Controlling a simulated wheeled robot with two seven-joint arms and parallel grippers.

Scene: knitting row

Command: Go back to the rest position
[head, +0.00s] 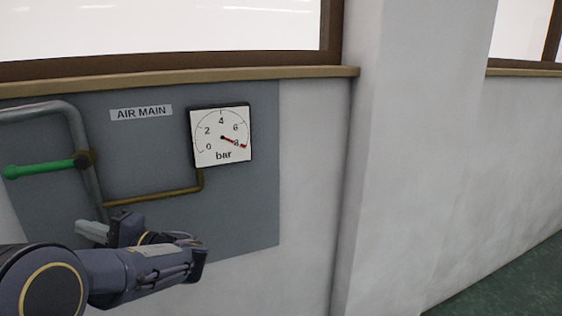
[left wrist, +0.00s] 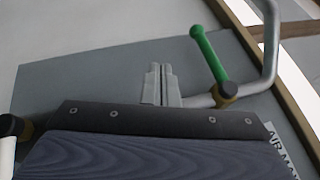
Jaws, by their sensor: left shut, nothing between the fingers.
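My left gripper (head: 92,230) is in front of the lower part of the grey wall panel, below the green valve handle. In the left wrist view its two grey fingers (left wrist: 161,84) are closed together with nothing between them. The green handle (head: 40,169) points left from the valve on the grey pipe, roughly level; it also shows in the left wrist view (left wrist: 208,55), apart from the fingers. My left arm comes in from the lower left of the head view. My right gripper is in neither view.
A thin brass pipe (head: 150,196) leads to the gauge. A wooden sill (head: 300,73) runs above. A pale pillar (head: 410,150) juts out at right.

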